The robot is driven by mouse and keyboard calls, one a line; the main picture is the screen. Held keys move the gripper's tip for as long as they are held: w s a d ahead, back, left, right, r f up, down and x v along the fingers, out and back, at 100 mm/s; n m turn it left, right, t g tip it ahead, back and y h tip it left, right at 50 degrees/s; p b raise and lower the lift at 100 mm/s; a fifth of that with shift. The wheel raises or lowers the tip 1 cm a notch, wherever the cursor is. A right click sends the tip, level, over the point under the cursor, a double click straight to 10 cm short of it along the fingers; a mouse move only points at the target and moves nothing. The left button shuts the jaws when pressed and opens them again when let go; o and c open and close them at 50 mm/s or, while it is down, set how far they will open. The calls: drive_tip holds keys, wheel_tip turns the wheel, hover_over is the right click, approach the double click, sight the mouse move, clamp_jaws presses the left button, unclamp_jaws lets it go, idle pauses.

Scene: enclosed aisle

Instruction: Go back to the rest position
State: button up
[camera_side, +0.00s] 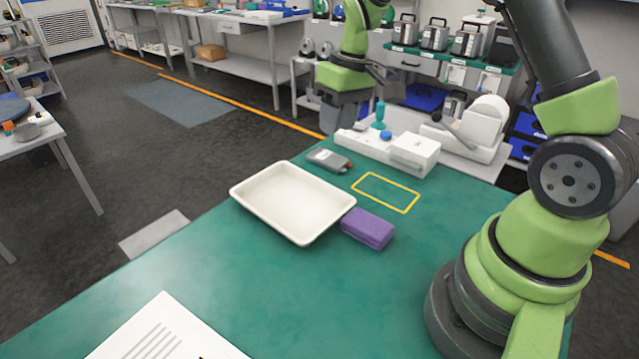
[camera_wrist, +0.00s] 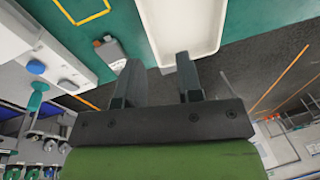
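My gripper (camera_wrist: 158,62) is open in the wrist view, with a clear gap between its two fingers and nothing held. In the side view my gripper (camera_side: 341,112) is raised beyond the far edge of the green table, behind the white tray (camera_side: 292,203); its fingers are hard to make out there. The tray is empty in the side view, and part of it shows ahead of the fingers in the wrist view (camera_wrist: 180,28).
A purple block (camera_side: 367,229) sits against or close to the tray's right corner. A grey device (camera_side: 328,160) lies behind the tray, near an empty yellow outline (camera_side: 386,192). A white unit (camera_side: 390,150) stands at the far edge. The green table's front left is clear beyond a paper sheet (camera_side: 165,335).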

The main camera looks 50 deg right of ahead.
drive_tip(key=s+a+r+m+t, duration=0.1)
drive_tip(key=s+a+r+t, duration=0.2)
drive_tip(key=s+a+r, duration=0.2)
drive_tip(key=s+a+r+m+t, duration=0.2)
drive_tip(key=s+a+r, duration=0.3)
drive_tip(key=s+r, duration=0.4)
drive_tip(key=s+t, duration=0.1)
drive_tip(key=s, duration=0.4)
drive_tip(key=shift+a+r, duration=0.15)
drive_tip(key=shift+r, duration=0.2)
